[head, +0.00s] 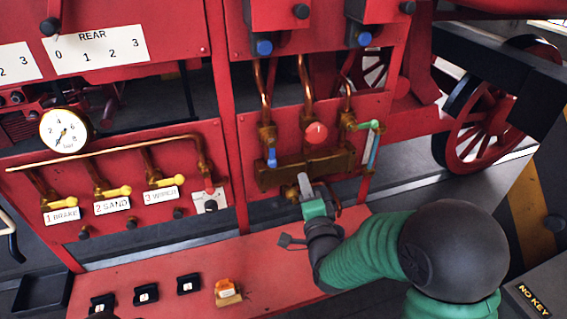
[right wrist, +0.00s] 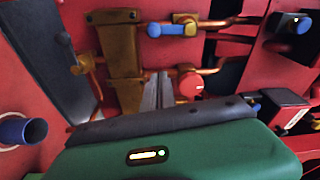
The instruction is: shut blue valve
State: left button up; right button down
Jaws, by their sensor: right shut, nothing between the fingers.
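A small blue valve handle (head: 272,157) points down on the left pipe above a brass manifold (head: 290,172) on the red panel. In the right wrist view the blue handle (right wrist: 172,30) lies sideways near the top, beside the brass body (right wrist: 122,60). My right gripper (head: 303,180) is in front of the manifold, below and to the right of the blue handle. Its grey fingers are together and empty; they also show in the right wrist view (right wrist: 158,90), apart from the blue handle. My left gripper is not in view.
A red round knob (head: 316,133) and a green-and-light-blue lever (head: 373,145) sit right of the blue handle. Blue-ended knobs (head: 264,47) are above. Yellow levers (head: 117,191) and a gauge (head: 64,131) are left. A red ledge (head: 150,262) with switches lies below.

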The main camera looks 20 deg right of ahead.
aim_at(272, 154)
jog(key=shift+s, duration=0.1)
jog(key=w+d+p, duration=0.1)
jog(key=w+p, duration=0.3)
jog(key=w, duration=0.6)
jog(key=a, duration=0.2)
jog(key=s+a+p, duration=0.1)
jog(key=a, duration=0.1)
jog(key=shift+f, duration=0.2)
jog(key=shift+w+f, duration=0.1)
jog(key=shift+w, duration=0.05)
